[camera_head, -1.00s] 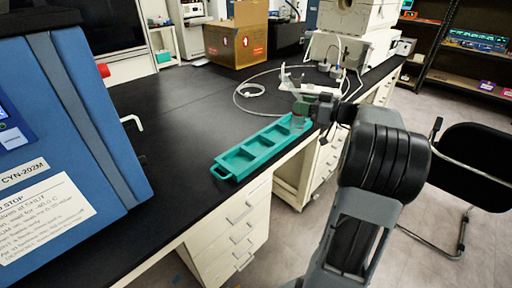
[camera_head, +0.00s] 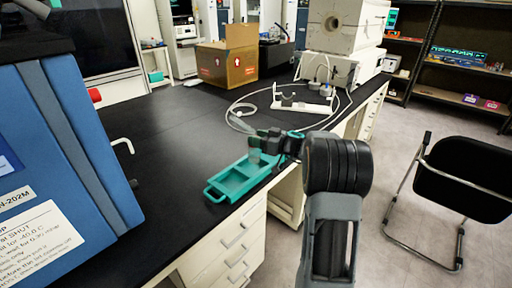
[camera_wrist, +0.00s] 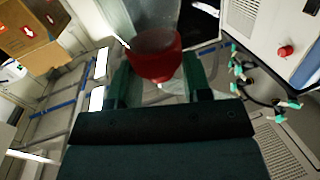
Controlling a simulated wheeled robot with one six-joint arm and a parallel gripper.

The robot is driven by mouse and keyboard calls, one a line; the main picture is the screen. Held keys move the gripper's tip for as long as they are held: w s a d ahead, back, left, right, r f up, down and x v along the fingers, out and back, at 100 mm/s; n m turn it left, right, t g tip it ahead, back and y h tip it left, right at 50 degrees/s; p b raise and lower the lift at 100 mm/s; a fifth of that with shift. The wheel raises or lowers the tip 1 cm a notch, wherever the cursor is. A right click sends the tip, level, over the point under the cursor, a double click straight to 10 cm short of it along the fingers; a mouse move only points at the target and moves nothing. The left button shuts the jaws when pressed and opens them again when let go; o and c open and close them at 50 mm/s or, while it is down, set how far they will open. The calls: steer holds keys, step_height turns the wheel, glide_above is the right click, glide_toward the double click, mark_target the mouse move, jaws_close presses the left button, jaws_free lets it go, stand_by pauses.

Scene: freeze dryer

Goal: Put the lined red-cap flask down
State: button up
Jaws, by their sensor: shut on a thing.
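My gripper (camera_head: 272,138) is above the far end of the teal tray (camera_head: 207,190) on the black bench, left of my arm's wrist. In the wrist view its two green fingers (camera_wrist: 160,85) are shut on the flask's red cap (camera_wrist: 154,66). The clear glass of the red-cap flask (camera_wrist: 154,40) extends beyond the cap, away from my gripper. In the head view the flask (camera_head: 240,122) is a faint translucent shape, seemingly tilted and clear of the bench. Its lining cannot be made out. My gripper hides part of the tray.
A blue freeze dryer (camera_head: 85,140) stands at the left. A white stand with tubing (camera_head: 302,104), a cardboard box (camera_head: 228,58) and a white machine (camera_head: 345,25) are toward the back. The middle of the bench is clear. A black chair (camera_head: 465,178) is at the right.

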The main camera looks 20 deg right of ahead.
mark_target(254, 152)
steer(key=f, duration=0.3)
steer(key=shift+w+a+f, duration=0.1)
steer(key=shift+w+a, duration=0.15)
steer(key=shift+f, duration=0.3)
steer(key=shift+f+b, duration=0.25)
steer(key=shift+b, duration=0.25)
steer(key=o, duration=1)
steer(key=shift+r, duration=0.15)
